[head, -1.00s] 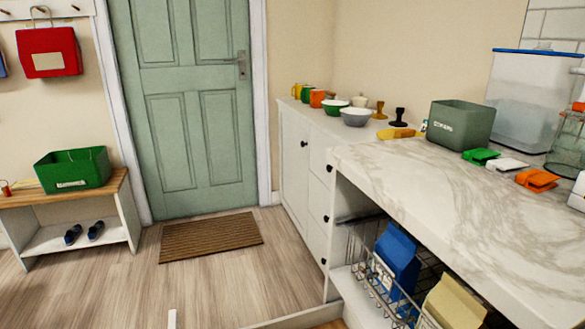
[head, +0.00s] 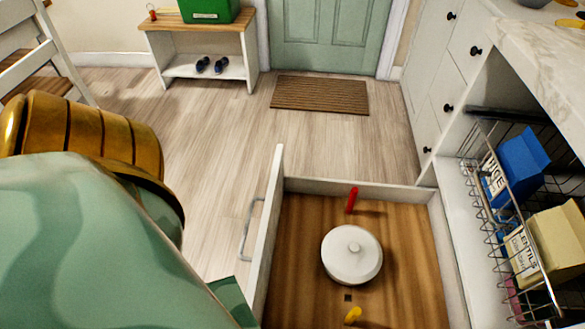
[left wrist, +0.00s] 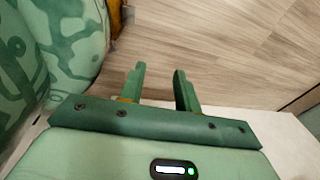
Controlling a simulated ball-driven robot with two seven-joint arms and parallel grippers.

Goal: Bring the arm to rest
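My left arm, green with a gold joint, fills the lower left of the head view and hides what lies behind it. In the left wrist view my left gripper (left wrist: 158,88) has its two green fingers apart, with only wood floor showing between them. In the head view its fingers cannot be made out; a dark green part of it shows beside the pulled-out drawer (head: 277,195). My right gripper is in neither view.
The drawer holds a white lidded pot (head: 351,262), a red item (head: 352,200) and a yellow item (head: 352,315). A wire basket (head: 492,225) with cartons stands to the right. Floor is clear toward the doormat (head: 320,95) and bench (head: 200,70).

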